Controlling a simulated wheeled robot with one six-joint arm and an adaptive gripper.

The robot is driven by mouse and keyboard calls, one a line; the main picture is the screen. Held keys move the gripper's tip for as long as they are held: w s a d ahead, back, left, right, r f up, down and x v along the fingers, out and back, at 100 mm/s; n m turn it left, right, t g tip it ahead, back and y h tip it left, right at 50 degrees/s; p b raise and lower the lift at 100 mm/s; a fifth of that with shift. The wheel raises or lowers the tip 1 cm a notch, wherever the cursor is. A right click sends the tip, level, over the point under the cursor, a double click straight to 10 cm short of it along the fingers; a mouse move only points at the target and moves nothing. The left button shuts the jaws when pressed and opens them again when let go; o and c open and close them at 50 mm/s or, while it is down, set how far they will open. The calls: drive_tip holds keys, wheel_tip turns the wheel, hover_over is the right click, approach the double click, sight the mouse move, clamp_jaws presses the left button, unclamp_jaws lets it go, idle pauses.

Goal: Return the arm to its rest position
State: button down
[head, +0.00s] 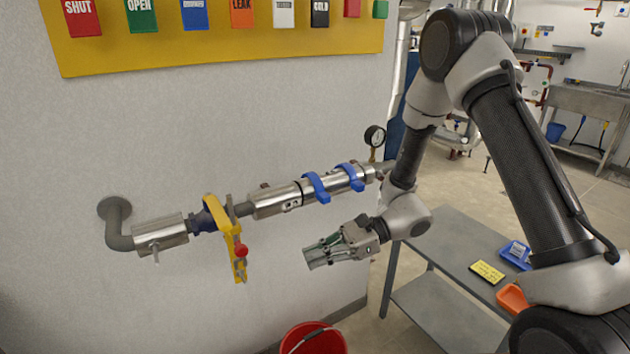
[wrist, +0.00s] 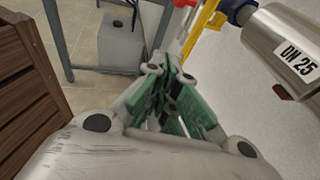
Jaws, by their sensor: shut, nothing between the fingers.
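My gripper (head: 318,258) is shut and empty. In the head view it hangs in the air in front of the wall, below the pipe and to the right of the yellow valve lever. In the wrist view the green-padded fingers of my gripper (wrist: 176,80) are together with nothing between them. My arm reaches in from the right, bent high at the elbow and lower at the wrist.
The pipe (head: 272,203) with two blue clamps (head: 317,187) runs along the wall. A yellow lever (head: 239,262) with a red lock (head: 241,250) hangs from it. A red bucket (head: 313,340) is below. A grey table (head: 447,240) stands right. A wooden crate (wrist: 28,75) shows in the wrist view.

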drive_tip(key=s+d+n+g+h, duration=0.4)
drive_tip(key=s+d+n+h, duration=0.3)
drive_tip(key=d, duration=0.5)
drive_tip(key=s+d+r+n+t+h, duration=0.3)
drive_tip(key=d+r+t, duration=0.3)
drive_tip(key=d+r, duration=0.5)
drive_tip(key=s+d+r+n+t+h, duration=0.3)
drive_tip(key=d+r+t, duration=0.3)
drive_tip(key=d+r, duration=0.6)
drive_tip(key=shift+s+d+r+n+h, duration=0.15)
drive_tip(key=shift+d+n+h, duration=0.55)
drive_tip(key=shift+n, duration=0.1)
